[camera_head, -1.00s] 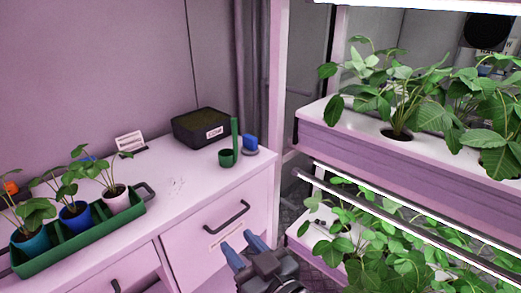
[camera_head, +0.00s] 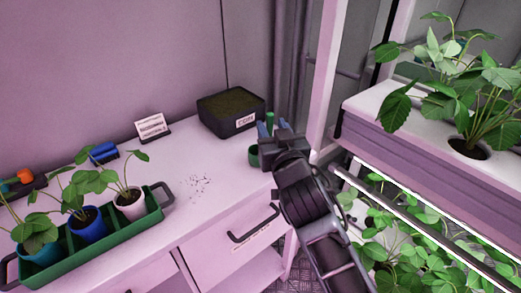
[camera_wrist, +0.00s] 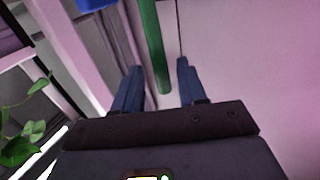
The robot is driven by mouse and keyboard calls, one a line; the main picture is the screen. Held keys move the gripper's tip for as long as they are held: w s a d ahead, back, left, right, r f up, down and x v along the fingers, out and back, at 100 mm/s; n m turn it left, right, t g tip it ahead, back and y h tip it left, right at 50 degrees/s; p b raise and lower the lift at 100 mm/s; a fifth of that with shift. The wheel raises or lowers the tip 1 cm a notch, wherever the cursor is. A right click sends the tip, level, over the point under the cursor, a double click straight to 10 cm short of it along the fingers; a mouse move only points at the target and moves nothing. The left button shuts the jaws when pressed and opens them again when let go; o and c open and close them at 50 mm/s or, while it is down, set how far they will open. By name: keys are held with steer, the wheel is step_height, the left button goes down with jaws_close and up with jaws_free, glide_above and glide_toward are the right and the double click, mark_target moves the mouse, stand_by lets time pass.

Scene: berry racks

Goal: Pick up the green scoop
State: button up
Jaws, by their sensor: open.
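The green scoop has a small cup (camera_head: 254,156) near the right end of the white counter and an upright handle (camera_head: 270,121). My gripper (camera_head: 266,131) reaches over that end of the counter and hides part of the scoop. In the wrist view the green handle (camera_wrist: 152,45) runs down between the two blue fingers of my open gripper (camera_wrist: 159,66). The handle's lower end shows nearer the left finger, with a gap to the right finger. I cannot tell whether it touches either finger. The cup is not visible in the wrist view.
A black soil bin (camera_head: 232,112) stands behind the scoop. A blue object (camera_wrist: 95,4) shows at the wrist view's top edge. A green tray (camera_head: 120,232) with potted plants is at left. A rack post (camera_head: 326,75) and plant shelves stand close at right. The counter's middle is mostly clear.

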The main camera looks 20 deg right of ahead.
steer(key=shift+w+d, duration=0.1)
steer(key=shift+w, duration=1)
jaws_close()
